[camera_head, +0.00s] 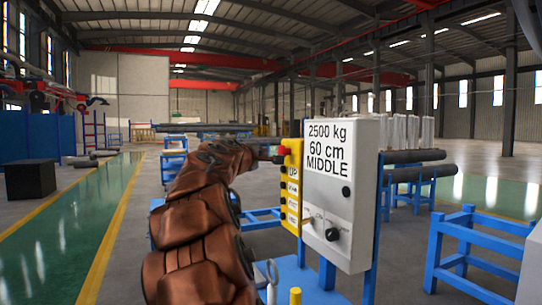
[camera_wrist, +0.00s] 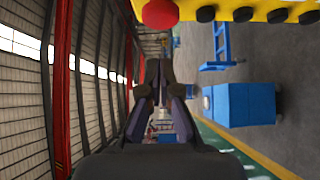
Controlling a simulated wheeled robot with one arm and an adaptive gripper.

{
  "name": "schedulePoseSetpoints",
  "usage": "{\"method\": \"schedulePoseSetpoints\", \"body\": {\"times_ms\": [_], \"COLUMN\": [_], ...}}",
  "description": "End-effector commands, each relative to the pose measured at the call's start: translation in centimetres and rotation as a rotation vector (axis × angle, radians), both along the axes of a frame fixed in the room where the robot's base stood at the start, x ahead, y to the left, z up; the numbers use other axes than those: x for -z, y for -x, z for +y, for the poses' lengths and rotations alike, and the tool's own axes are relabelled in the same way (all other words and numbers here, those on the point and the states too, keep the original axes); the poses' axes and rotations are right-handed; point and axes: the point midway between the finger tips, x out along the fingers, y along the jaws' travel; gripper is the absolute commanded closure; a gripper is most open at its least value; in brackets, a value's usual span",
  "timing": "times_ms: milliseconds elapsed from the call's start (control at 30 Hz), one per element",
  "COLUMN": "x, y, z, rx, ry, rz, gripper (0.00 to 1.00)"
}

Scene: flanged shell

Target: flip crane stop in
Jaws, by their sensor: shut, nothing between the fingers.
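A yellow crane pendant (camera_head: 292,190) hangs on the left side of a white control box (camera_head: 341,190). A red round button (camera_head: 284,150) sits at its top, with dark buttons and labels below, one reading "UP". In the wrist view the pendant (camera_wrist: 225,14) runs sideways along the top edge, with the red button (camera_wrist: 160,13) near the middle. My gripper (camera_wrist: 153,68) is shut and empty, its tips below the red button in that picture. In the head view my arm partly hides the gripper; its end is close by the red button. I cannot tell whether they touch.
The box reads "2500 kg 60 cm MIDDLE" and carries a black knob (camera_head: 332,234) and a small lever (camera_head: 309,220). Blue frames (camera_head: 470,250) stand at right, with dark pipes (camera_head: 415,173) behind.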

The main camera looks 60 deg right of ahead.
Motion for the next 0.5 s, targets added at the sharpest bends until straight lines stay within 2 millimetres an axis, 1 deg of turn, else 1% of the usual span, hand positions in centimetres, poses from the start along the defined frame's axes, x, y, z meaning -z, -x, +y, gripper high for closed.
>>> {"method": "schedulePoseSetpoints", "body": {"times_ms": [33,200,500], "x": [0.0,-0.1,-0.1], "y": [0.3,0.3,1.1], "z": [0.7,3.2,7.2], "rx": [0.002,-0.008,-0.010], "ry": [0.000,0.000,0.001], "rz": [-0.001,-0.003,-0.003], "gripper": [1.00,1.00,1.00]}}
